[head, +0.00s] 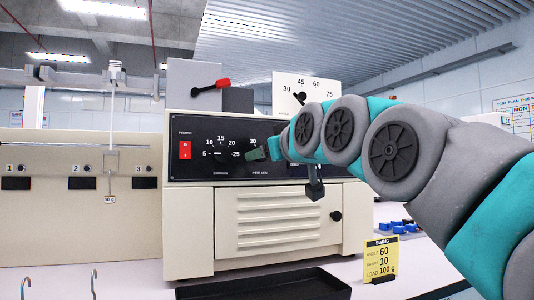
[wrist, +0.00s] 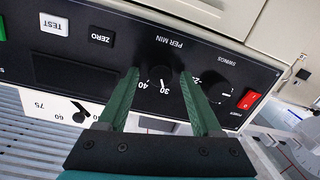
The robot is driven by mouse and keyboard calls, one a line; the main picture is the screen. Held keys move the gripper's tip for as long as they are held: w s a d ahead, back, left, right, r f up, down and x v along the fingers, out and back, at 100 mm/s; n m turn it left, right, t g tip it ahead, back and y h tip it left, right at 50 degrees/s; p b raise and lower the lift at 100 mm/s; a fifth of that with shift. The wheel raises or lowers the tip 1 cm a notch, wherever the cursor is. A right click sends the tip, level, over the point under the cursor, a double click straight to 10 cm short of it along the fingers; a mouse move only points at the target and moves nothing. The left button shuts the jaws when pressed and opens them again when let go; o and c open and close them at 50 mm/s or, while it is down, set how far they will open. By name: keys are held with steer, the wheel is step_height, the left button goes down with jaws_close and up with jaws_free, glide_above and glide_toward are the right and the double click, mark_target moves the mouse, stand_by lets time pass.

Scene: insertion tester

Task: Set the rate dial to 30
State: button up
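The rate dial (wrist: 161,77), marked PER MIN, is a dark round knob on the black control panel (wrist: 65,52). In the wrist view, which is upside down, it lies between the two green fingers of my gripper (wrist: 159,74). The fingers are apart, one on each side of the knob; I cannot tell whether they touch it. A small white pointer mark shows at the dial, near the printed 30 and 40; its exact setting is hard to read. In the head view my gripper (head: 262,153) is at the panel and hides the dial; a printed 30 shows just above it.
The swings dial (head: 220,152) and red power switch (head: 185,150) are left of the rate dial. TEST (wrist: 54,24) and ZERO (wrist: 102,36) buttons are on its other side. A yellow card (head: 381,258) stands on the table. A black tray (head: 265,287) lies in front.

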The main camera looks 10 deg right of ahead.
steer(key=shift+s, duration=0.1)
steer(key=v, duration=0.7)
steer(key=shift+s, duration=0.3)
steer(key=shift+s+d, duration=0.1)
